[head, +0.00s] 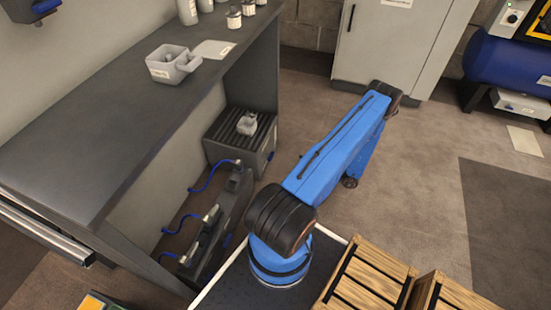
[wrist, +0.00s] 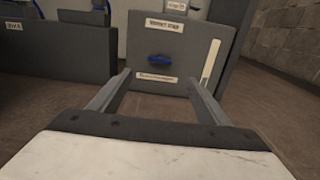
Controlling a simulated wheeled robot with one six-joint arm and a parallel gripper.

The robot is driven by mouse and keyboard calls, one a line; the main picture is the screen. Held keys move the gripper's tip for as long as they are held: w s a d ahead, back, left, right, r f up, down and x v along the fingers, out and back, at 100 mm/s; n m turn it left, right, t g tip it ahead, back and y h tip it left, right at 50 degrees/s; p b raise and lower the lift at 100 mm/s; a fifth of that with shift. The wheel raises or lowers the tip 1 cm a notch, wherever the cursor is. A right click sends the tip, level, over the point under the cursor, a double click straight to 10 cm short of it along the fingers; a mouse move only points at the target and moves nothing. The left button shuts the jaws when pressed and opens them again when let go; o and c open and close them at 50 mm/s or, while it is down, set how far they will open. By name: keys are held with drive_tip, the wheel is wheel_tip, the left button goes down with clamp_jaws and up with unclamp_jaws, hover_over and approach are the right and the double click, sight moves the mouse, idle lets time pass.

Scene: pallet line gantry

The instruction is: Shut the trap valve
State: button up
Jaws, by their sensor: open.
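A dark grey box with a slatted top (head: 238,126) stands on the floor beside the bench. In the wrist view, a dark grey box face (wrist: 150,40) carries a small blue handle (wrist: 171,59) lying about level, which looks like the trap valve. Pale labels sit above and below the handle, too blurred to read surely. My gripper (wrist: 158,77) is open and empty, its two fingers apart and pointing at this face. The handle shows between and just beyond the fingertips, apart from them. In the head view my gripper is hidden behind my blue arm.
A grey bottle (head: 247,123) stands on the slatted top. Dark units with blue hoses (head: 212,225) stand under the bench (head: 110,110), left of the box. Wooden crates (head: 370,275) are at the lower right. Open floor (head: 425,170) lies right of my arm.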

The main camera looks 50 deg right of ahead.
sight(271, 156)
drive_tip(key=x, duration=1.4)
drive_tip(key=shift+w, duration=0.35)
drive_tip(key=shift+a, duration=0.1)
drive_tip(key=c, duration=1.1)
